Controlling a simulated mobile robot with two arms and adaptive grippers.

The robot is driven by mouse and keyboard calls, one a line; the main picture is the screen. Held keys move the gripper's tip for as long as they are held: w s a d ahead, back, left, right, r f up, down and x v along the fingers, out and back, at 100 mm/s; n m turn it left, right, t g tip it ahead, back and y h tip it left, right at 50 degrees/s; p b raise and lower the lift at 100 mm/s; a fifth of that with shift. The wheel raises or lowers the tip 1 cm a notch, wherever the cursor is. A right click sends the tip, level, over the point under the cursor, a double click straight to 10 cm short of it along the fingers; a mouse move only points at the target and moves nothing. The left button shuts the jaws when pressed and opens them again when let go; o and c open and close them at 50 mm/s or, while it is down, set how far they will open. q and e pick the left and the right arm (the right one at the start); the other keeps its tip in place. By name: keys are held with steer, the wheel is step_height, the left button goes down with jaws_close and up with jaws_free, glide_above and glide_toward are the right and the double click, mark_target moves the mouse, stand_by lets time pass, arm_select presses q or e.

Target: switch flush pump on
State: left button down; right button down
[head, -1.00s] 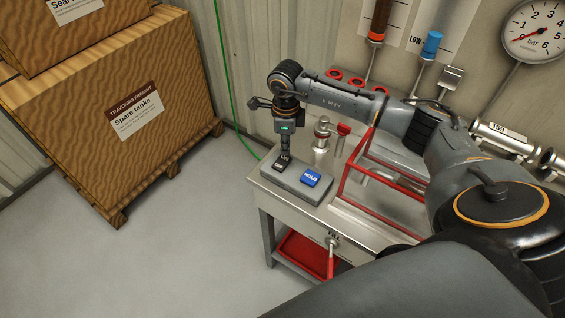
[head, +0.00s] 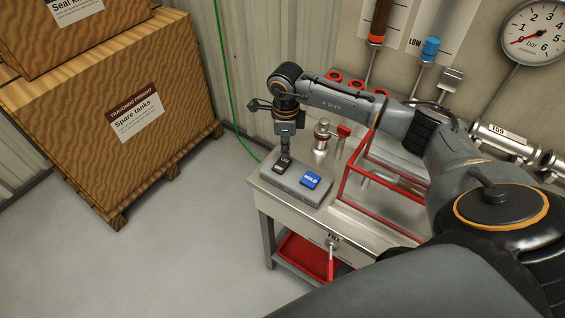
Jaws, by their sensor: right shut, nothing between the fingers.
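A grey switch box (head: 296,186) lies on the near left corner of the metal bench. It carries a dark switch (head: 277,171) at its left and a blue switch marked HOLD (head: 310,180) at its right. My right gripper (head: 284,162) points straight down at the dark switch, shut and empty. Its fingertips are at or just above the switch; I cannot tell whether they touch. The fingers partly cover the dark switch and its lettering is not clear. My left gripper is not in view.
A red-framed guard (head: 345,184) stands on the bench beside the switch box. A metal fitting (head: 321,138) stands behind it. A FILL lever (head: 331,262) hangs at the bench front. A pressure gauge (head: 535,29) is on the wall. Crates (head: 120,160) stand left; the floor between is clear.

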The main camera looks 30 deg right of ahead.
mark_target(285, 159)
steer(key=shift+f+b, duration=1)
steer(key=shift+f, duration=0.15)
stand_by(0.6)
steer(key=shift+r, duration=0.1)
steer(key=shift+r+p, duration=2.05)
steer(key=shift+r, duration=1.4)
